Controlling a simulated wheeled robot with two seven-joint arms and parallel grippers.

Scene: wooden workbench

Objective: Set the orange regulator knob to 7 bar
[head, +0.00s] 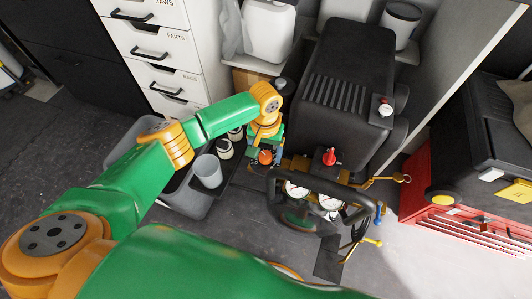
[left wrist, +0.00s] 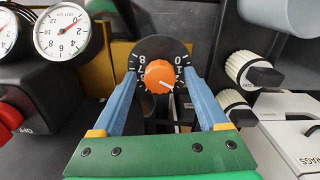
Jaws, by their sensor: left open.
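The orange regulator knob (left wrist: 159,76) is in the middle of the left wrist view, on a black numbered dial plate (left wrist: 151,50). Its white pointer mark faces lower right, toward the low numbers past 1; the exact value is unclear. The 7 is on the dial's left side, below the 8. My left gripper (left wrist: 161,80) is open, with one blue finger on each side of the knob and visible gaps between. In the head view the knob (head: 265,157) shows just below the left gripper (head: 264,148). My right gripper is not in view.
A white-faced gauge (left wrist: 68,31) with a red needle stands left of the knob. In the head view a red knob (head: 329,157), a black handle (head: 318,178) and a black compressor housing (head: 340,80) stand close by.

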